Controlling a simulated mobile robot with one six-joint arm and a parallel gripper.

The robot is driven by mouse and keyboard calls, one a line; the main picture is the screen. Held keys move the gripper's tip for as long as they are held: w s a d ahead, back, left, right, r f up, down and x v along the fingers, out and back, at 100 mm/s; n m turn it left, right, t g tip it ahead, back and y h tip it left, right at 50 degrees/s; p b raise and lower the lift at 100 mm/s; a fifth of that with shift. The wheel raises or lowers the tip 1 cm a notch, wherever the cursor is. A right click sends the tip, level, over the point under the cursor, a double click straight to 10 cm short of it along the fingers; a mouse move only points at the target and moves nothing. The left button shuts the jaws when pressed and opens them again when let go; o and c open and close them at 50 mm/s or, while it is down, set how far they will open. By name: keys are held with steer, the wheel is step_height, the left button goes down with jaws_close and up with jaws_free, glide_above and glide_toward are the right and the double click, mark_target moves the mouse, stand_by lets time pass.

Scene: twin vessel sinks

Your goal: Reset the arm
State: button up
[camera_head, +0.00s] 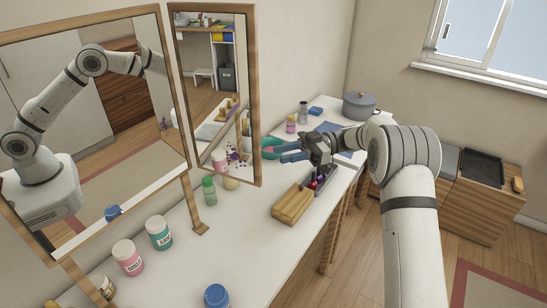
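My arm reaches in from the right over the white table. My gripper (281,154) points left above the far part of the tabletop. Its two blue fingers look parallel with a gap between them, and I see nothing held. A green round item with pink on it (269,146) is just behind the fingers; I cannot tell whether they touch it.
A grey lidded pot (359,105) stands at the far end. Jars (159,233) and a green bottle (209,191) line the mirror side.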

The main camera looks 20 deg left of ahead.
steer(key=shift+w+d, duration=0.1)
steer(key=shift+d, duration=0.15)
